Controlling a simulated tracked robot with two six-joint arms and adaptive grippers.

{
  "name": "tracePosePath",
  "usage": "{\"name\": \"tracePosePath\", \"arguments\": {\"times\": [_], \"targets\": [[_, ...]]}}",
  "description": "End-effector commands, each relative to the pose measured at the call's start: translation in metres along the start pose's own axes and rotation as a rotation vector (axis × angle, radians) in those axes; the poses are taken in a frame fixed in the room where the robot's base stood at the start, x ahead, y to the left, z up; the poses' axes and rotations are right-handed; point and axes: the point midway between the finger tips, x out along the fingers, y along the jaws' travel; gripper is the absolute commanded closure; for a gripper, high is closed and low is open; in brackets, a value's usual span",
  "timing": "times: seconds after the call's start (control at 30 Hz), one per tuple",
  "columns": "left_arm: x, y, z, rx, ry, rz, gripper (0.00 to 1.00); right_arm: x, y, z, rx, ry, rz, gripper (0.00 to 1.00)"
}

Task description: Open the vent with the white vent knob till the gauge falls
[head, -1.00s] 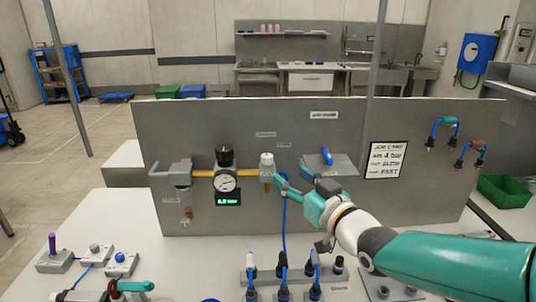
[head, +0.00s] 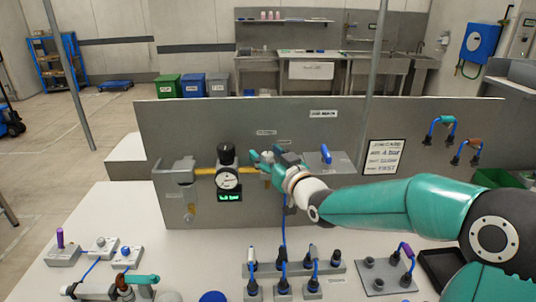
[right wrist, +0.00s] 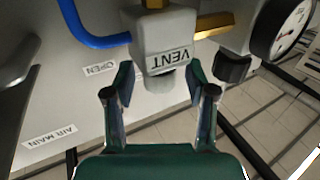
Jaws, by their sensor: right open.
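The white vent knob (right wrist: 160,83) is a short, pale cylinder under the white block labelled VENT (right wrist: 165,45) in the right wrist view. My right gripper (right wrist: 160,90) is open, with one finger on each side of the knob and a gap to each. In the head view my right gripper (head: 258,160) is at the panel and hides the vent block and knob. The round pressure gauge (head: 228,179) is just left of it, above a green digital display (head: 230,195) too small to read surely. The gauge (right wrist: 285,25) is partly cut off in the right wrist view.
A blue-handled lever (head: 326,154) sits on the panel right of the gripper. A blue hose (right wrist: 95,38) runs beside the vent block. A printed card (head: 385,157) hangs further right. Several blue connectors stand on the bench (head: 190,255) below.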

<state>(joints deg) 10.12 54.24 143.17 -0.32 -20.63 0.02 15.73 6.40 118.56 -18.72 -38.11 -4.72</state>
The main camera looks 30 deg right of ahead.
Motion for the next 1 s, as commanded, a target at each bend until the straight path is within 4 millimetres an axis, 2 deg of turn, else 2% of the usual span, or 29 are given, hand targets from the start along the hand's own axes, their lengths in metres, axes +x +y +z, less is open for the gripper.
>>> {"name": "tracePosePath", "arguments": {"times": [0.03,0.3,0.37,0.67,1.0], "targets": [[0.000,0.000,0.000,0.000,0.000,0.000,0.60,0.000,0.000,0.000,0.000,0.000,0.000,0.47],[0.000,0.000,0.000,0.000,0.000,0.000,0.60,-0.001,0.000,0.000,0.000,0.000,0.001,0.93],[0.000,0.000,0.000,0.000,0.000,0.000,0.60,-0.001,0.000,0.000,0.000,-0.001,0.001,1.00],[0.003,-0.001,0.000,0.000,0.000,0.000,0.60,0.000,-0.001,0.001,0.001,0.000,0.017,1.00],[0.015,-0.005,0.000,0.000,0.000,0.000,0.60,0.000,-0.003,0.002,0.003,-0.001,0.140,1.00]]}}
